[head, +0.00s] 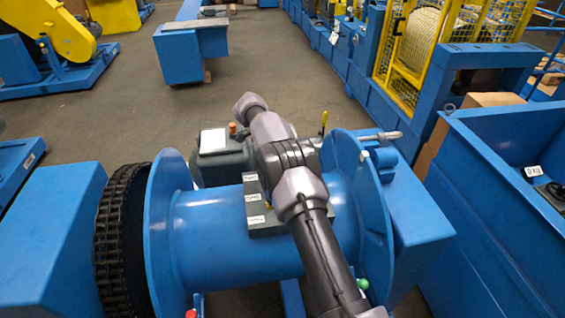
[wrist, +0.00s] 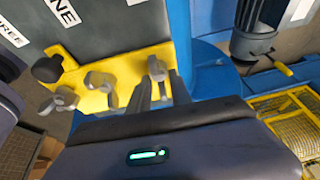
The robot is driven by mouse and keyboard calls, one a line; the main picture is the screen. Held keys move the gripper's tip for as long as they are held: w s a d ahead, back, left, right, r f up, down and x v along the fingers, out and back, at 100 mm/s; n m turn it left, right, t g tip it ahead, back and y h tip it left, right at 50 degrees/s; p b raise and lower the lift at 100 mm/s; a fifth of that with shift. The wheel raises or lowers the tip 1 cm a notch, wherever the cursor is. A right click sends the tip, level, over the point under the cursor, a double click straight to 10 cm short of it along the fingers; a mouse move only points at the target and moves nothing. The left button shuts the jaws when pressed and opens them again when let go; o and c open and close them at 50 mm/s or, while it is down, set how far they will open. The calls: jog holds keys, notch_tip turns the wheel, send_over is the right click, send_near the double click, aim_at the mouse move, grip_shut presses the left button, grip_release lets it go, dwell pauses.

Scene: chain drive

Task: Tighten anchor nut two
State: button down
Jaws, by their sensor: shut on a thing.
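In the wrist view, my gripper (wrist: 160,88) points up the picture at a yellow plate (wrist: 125,65). Its fingers are shut on a grey winged anchor nut (wrist: 157,67) at the plate's right side. Two similar grey nuts sit to the left, a middle one (wrist: 100,83) and a left one (wrist: 62,101). Both are clear of my fingers. White labels on the dark panel above are cut off, one ending in "NE" (wrist: 63,12) and one in "REE" (wrist: 12,32). I cannot read which number belongs to the held nut. In the head view, my arm hides the gripper and the nuts.
A blue drum (head: 225,225) with round flanges lies under my arm in the head view, with a black chain (head: 122,240) at its left. A dark box with labels (head: 268,222) sits on the drum side. A blue bin (head: 480,200) stands at right. Floor beyond is open.

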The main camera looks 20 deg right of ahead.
jog(key=shift+a, duration=0.1)
jog(key=c, duration=1.5)
grip_release()
jog(key=p+v, duration=0.7)
jog(key=v, duration=1)
jog(key=shift+a+r+p, duration=0.1)
jog(key=shift+r+p, duration=0.15)
jog(key=shift+p, duration=0.05)
